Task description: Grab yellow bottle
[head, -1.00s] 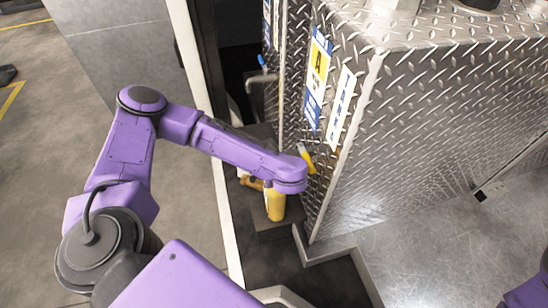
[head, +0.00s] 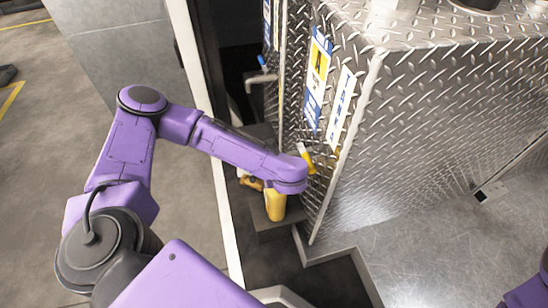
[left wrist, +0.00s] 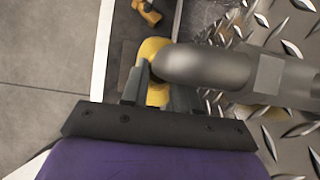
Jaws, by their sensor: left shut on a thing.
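The yellow bottle (head: 276,204) stands on a dark ledge beside the diamond-plate cabinet in the head view, just below the end of my left arm. In the left wrist view the yellow bottle (left wrist: 154,49) shows between the two dark fingers of my left gripper (left wrist: 158,92), which is shut on it. A thick grey cylinder hides part of the bottle there. My left fingers are hidden under the arm in the head view. My right gripper is not in view; only a purple piece of my right arm shows at the lower right corner.
The grey cylinder (left wrist: 205,70) sits close to my left gripper. The diamond-plate cabinet (head: 440,130) stands right of it. A white edge strip (head: 226,220) runs left of the ledge. An orange-brown piece (head: 251,183) lies behind the bottle. A yellow-and-white piece (head: 306,158) is at the cabinet wall.

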